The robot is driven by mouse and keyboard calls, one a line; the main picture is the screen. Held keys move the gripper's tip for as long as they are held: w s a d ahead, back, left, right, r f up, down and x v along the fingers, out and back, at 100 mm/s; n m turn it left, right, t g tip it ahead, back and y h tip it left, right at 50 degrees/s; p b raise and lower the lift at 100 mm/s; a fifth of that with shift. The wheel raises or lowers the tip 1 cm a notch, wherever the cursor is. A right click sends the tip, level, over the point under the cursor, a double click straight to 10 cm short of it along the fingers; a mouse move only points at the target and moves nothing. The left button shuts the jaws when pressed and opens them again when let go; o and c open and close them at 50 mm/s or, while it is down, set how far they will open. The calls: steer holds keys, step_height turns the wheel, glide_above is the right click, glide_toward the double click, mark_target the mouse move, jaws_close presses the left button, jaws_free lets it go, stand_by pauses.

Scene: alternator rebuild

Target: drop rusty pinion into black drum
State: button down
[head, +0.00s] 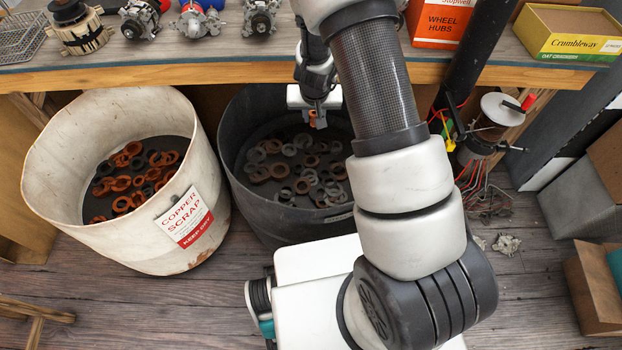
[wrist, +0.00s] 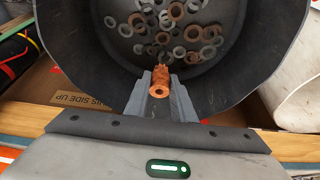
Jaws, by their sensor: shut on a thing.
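The rusty pinion (wrist: 160,80) is an orange-brown toothed piece with a hole through its end. My gripper (wrist: 161,84) is shut on it, with a grey finger on either side. In the head view the pinion (head: 314,118) shows below my gripper (head: 318,108), over the black drum (head: 232,130). The drum is open at the top. Several grey and rusty rings lie on the drum floor. My arm hides the drum's right side in the head view.
A white drum (head: 50,150) labelled copper scrap stands left of the black one, holding several orange and dark rings. A wooden bench (head: 230,62) with alternator parts runs behind both drums. A pole and loose wires (head: 480,185) stand at right.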

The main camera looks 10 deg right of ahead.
mark_target(314, 125)
step_height(314, 125, down, 5)
steer(key=b, duration=0.4)
steer(key=shift+f, duration=0.1)
steer(key=c, duration=1.4)
jaws_free()
steer(key=shift+c, duration=0.2)
steer(key=p+v, duration=0.7)
steer(key=v, duration=1)
steer(key=shift+r, duration=0.3)
